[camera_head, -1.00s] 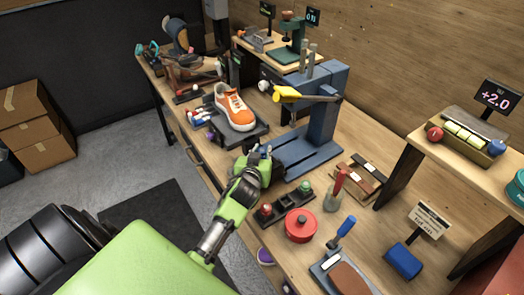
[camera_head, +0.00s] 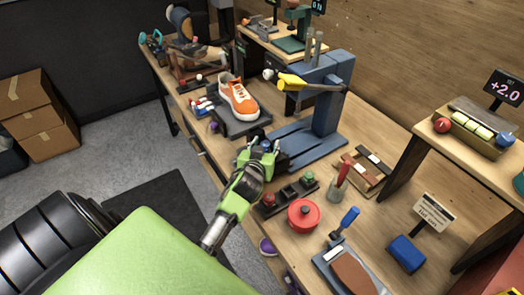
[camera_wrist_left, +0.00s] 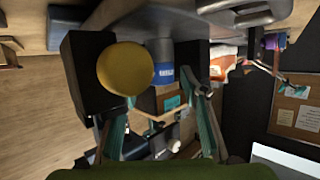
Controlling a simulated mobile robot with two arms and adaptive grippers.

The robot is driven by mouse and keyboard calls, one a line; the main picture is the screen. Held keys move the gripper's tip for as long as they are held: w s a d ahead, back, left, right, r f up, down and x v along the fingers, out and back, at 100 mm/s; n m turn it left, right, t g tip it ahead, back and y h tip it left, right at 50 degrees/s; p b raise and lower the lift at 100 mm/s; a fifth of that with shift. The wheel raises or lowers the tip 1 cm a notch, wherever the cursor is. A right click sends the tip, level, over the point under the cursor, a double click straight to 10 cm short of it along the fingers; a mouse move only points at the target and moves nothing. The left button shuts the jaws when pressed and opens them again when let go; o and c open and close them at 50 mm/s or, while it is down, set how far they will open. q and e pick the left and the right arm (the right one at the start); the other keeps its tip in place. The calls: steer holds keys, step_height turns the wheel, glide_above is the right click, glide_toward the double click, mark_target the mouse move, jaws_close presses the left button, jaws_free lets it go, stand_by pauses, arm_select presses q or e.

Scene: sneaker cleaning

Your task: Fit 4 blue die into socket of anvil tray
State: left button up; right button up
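My left gripper (camera_head: 260,152) is over the workbench, in front of the blue press (camera_head: 325,110); its fingers are spread. In the left wrist view, the fingers (camera_wrist_left: 162,108) stand apart with no contact visible on anything between them. A blue cylinder with a white label (camera_wrist_left: 165,73), perhaps a blue die, shows between and beyond them. A yellow ball-shaped top (camera_wrist_left: 125,69) sits by a dark block (camera_wrist_left: 83,85) at the left finger. A black tray (camera_head: 290,192) holds a red-topped piece (camera_head: 268,199) and a green-topped piece (camera_head: 308,178). I cannot tell which is the anvil tray. My right gripper is out of view.
An orange sneaker (camera_head: 238,98) rests on a dark stand behind the gripper. A red round container (camera_head: 303,215), a cup with a red-handled tool (camera_head: 339,187) and a blue-handled brush (camera_head: 347,219) are nearer. A shelf (camera_head: 461,154) stands at the right.

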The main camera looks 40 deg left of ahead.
arm_select(q)
steer(key=v, duration=1.1)
steer(key=shift+r, duration=0.15)
steer(key=shift+d, duration=0.1)
steer(key=shift+s, duration=0.1)
